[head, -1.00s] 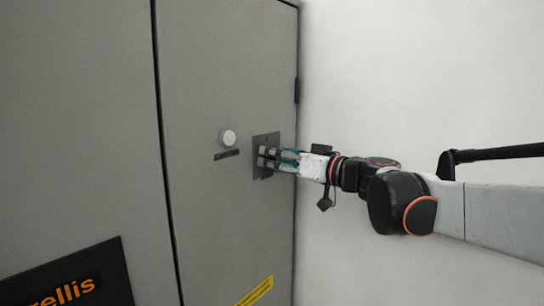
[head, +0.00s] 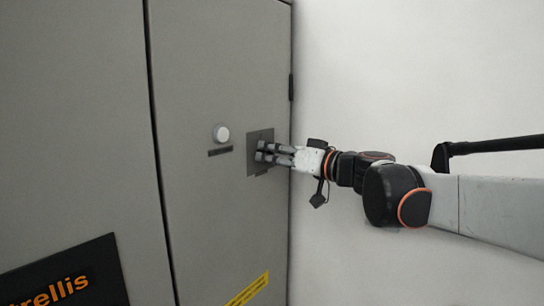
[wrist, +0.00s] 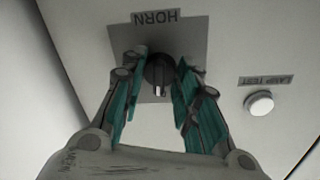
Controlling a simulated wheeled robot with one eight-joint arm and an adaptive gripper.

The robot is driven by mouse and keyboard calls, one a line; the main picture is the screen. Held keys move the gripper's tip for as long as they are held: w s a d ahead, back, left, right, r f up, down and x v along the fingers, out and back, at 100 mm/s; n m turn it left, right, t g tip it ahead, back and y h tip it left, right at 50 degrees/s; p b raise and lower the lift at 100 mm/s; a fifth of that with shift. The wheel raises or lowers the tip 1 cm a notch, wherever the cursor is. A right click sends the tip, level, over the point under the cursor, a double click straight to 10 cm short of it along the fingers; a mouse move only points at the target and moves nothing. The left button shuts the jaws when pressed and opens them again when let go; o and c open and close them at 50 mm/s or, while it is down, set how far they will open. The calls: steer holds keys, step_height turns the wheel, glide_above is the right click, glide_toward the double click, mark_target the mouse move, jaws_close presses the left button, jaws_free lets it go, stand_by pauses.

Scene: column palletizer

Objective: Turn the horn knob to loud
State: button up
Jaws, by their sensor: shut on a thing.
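The horn knob (wrist: 158,72) is a black rotary knob with a pale pointer line, seen in the wrist view between my fingertips. It sits on a dark grey plate (wrist: 197,32) whose HORN label appears upside down. In the head view the plate (head: 252,165) is at the right of the cabinet door, and my fingers hide the knob. My gripper (head: 260,151) reaches in from the right against the plate. In the wrist view my gripper (wrist: 160,75) has its teal-padded fingers on both sides of the knob, shut on it. No loud marking is legible.
A white round lamp test button (wrist: 260,103) sits beside the plate; it also shows in the head view (head: 221,133). The grey cabinet door (head: 200,220) bears a yellow label (head: 249,290). A white wall (head: 400,70) is at the right.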

steer(key=m+b, duration=0.1)
steer(key=m, duration=0.5)
steer(key=shift+g+b, duration=0.3)
steer(key=m+b, duration=0.1)
steer(key=m, duration=0.4)
steer(key=m+b, duration=0.1)
steer(key=m, duration=0.4)
steer(key=shift+g, duration=0.4)
steer(key=m+b, duration=0.1)
steer(key=m, duration=0.3)
steer(key=shift+w+d+m+y, duration=0.1)
steer(key=shift+m+y, duration=0.3)
steer(key=o, duration=1.1)
steer(key=shift+d, duration=0.1)
